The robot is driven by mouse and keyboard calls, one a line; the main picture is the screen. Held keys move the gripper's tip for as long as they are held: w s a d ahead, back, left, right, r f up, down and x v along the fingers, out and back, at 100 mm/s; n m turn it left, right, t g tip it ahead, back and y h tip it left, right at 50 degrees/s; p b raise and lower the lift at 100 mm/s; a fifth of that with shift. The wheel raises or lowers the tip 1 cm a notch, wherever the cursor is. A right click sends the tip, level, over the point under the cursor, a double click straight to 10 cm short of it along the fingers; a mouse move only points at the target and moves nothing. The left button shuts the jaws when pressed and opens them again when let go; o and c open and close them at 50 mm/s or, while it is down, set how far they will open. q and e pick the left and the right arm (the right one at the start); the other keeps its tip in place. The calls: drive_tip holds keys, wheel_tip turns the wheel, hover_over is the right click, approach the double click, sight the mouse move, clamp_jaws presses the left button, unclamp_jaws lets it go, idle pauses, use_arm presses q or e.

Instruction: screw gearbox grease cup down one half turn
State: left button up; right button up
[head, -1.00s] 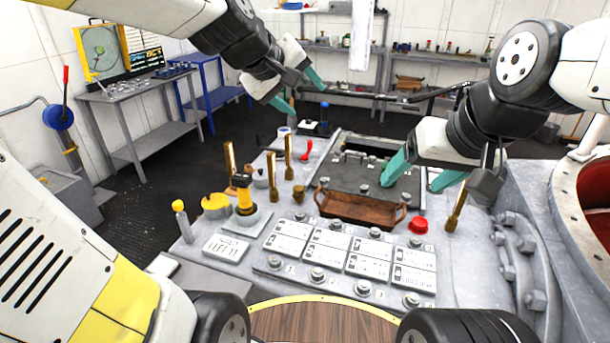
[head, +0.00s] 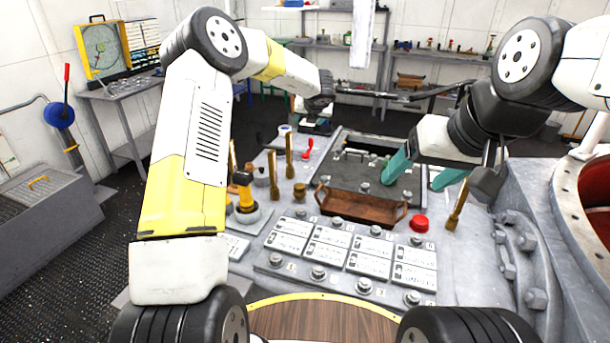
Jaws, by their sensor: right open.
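Several grey knobbed caps, one of them here (head: 318,272), stand in rows along the label plates (head: 325,249) on the deck top. Small numbers are beside them, but the plate text is too small to read, so I cannot tell which is the gearbox grease cup. A small brass cup (head: 299,192) stands behind the plates. My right gripper (head: 422,174) is open and empty, its teal fingers apart over the dark hatch plate, behind the plates. My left gripper (head: 312,122) is over the deck's far left part; its fingers do not show clearly.
A brown tray (head: 361,207) with handles sits behind the plates, with a red button (head: 419,223) to its right. Upright brass-handled levers (head: 273,180) stand at left. A bolted grey housing (head: 515,240) bounds the right side.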

use_arm(q)
wheel_tip(320, 180, down, 11)
drive_tip(key=s+n+g, duration=0.2)
drive_tip(key=n+g, duration=0.1)
drive_tip(key=n, duration=0.2)
drive_tip(key=n+g, duration=0.3)
drive_tip(key=g, duration=0.1)
approach(300, 186)
drive_tip(key=f, duration=0.1)
drive_tip(key=shift+t+y, duration=0.3)
drive_tip(key=shift+y, duration=0.1)
drive_tip(key=x, duration=0.7)
drive_tip(key=shift+w+f, duration=0.1)
drive_tip(key=shift+f, duration=0.35)
clamp_jaws()
drive_tip(key=shift+m, duration=0.3)
